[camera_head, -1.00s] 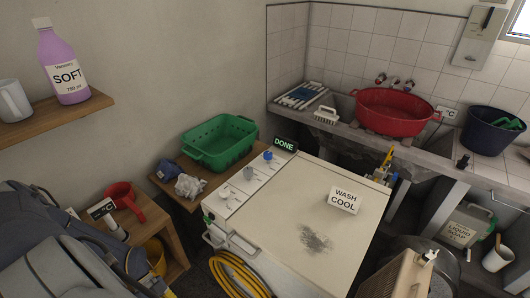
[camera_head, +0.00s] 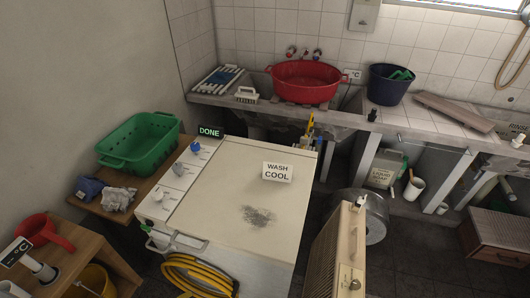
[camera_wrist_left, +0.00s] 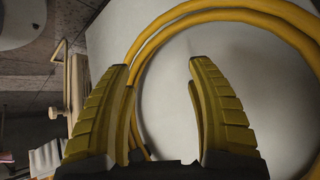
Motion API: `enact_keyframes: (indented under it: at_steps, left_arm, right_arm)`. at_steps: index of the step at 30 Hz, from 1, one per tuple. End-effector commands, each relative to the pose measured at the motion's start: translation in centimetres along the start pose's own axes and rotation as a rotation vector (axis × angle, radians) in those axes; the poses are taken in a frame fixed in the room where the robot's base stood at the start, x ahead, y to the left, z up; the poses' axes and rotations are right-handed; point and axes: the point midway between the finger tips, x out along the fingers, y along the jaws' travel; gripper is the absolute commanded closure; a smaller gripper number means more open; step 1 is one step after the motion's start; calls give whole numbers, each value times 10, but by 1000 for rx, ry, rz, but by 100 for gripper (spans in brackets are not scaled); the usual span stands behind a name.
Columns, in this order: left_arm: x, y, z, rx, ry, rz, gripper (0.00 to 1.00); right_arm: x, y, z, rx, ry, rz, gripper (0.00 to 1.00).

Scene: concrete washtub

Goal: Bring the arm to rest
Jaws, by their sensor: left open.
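My left gripper (camera_wrist_left: 158,68) shows in the left wrist view with its two ribbed yellow fingers spread apart and nothing between them. Behind the fingers are a loop of yellow hose (camera_wrist_left: 225,10) and a pale smooth surface; I cannot tell how far off they are. In the head view the yellow hose (camera_head: 203,277) hangs coiled at the front of the white washing machine (camera_head: 222,205). Neither gripper shows in the head view.
A "WASH COOL" card (camera_head: 278,172) stands on the machine's top. A green basket (camera_head: 140,145) and crumpled cloths (camera_head: 118,199) lie left of it. A beige radiator (camera_head: 340,250) and a metal drum (camera_head: 366,218) stand to its right. A red tub (camera_head: 305,82) sits on the back counter.

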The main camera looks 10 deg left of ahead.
Motion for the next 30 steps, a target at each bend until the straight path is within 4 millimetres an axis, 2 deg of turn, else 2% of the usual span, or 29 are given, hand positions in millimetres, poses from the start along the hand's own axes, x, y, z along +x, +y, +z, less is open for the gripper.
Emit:
enact_keyframes:
  at_steps: [1, 4, 6, 9, 15, 18, 21, 23, 30]
  left_arm:
    - [6, 20, 20, -43, -54, -26, 43]
    - [9, 57, 61, -112, -174, -63, 43]
    - [7, 92, 89, -162, -263, -71, 43]
    - [-1, 140, 121, -219, -373, -61, 43]
    - [-19, 220, 157, -299, -523, -12, 43]
    - [-26, 246, 165, -322, -567, 9, 43]
    - [-31, 261, 170, -337, -592, 23, 43]
    - [-32, 267, 171, -341, -601, 28, 43]
    - [-33, 268, 171, -341, -602, 29, 43]
  right_arm:
    - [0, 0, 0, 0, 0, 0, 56]
    - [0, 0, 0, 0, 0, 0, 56]
    - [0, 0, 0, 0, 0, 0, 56]
    - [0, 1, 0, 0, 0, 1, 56]
    - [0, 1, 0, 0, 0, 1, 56]
    - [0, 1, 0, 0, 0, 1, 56]
    - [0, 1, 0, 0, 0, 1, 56]
    - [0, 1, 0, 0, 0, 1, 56]
    - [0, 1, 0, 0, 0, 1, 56]
